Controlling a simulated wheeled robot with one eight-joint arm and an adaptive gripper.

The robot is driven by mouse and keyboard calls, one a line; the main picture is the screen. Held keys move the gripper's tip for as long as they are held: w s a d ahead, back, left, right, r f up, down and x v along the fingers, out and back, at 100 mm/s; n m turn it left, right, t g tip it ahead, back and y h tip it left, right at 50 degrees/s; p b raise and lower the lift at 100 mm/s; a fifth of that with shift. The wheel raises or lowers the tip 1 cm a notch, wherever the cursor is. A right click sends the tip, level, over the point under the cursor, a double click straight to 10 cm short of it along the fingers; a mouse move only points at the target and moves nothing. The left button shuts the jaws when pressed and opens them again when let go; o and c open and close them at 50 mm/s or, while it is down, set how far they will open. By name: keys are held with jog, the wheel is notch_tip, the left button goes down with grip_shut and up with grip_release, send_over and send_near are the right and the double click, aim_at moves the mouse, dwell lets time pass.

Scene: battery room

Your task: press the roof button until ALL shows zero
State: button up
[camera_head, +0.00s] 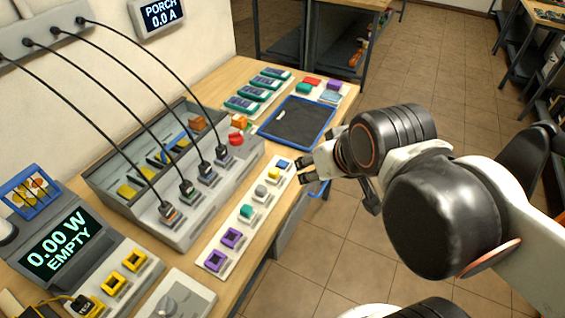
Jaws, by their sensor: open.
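No button that I can read as the roof button and no display marked ALL can be made out. A wall display (161,12) reads "PORCH 0.0 A", and a console display (61,242) reads "0.00 W EMPTY". A pale strip (228,238) along the bench's front edge carries purple square frames and small teal, grey, yellow and blue blocks; I cannot tell whether these are buttons. A red knob-like part (236,139) is at the grey unit's far right end. My gripper (304,170) is open and empty, close to the strip's far end by the blue block (284,164).
A grey unit (185,238) with several black cables plugged in fills the bench's middle. A blue-rimmed dark tray (327,138) and a rack of teal-edged items (240,104) lie beyond. Tiled floor (360,255) is open to the right.

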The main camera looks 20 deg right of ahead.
grip_shut()
dwell(1.1)
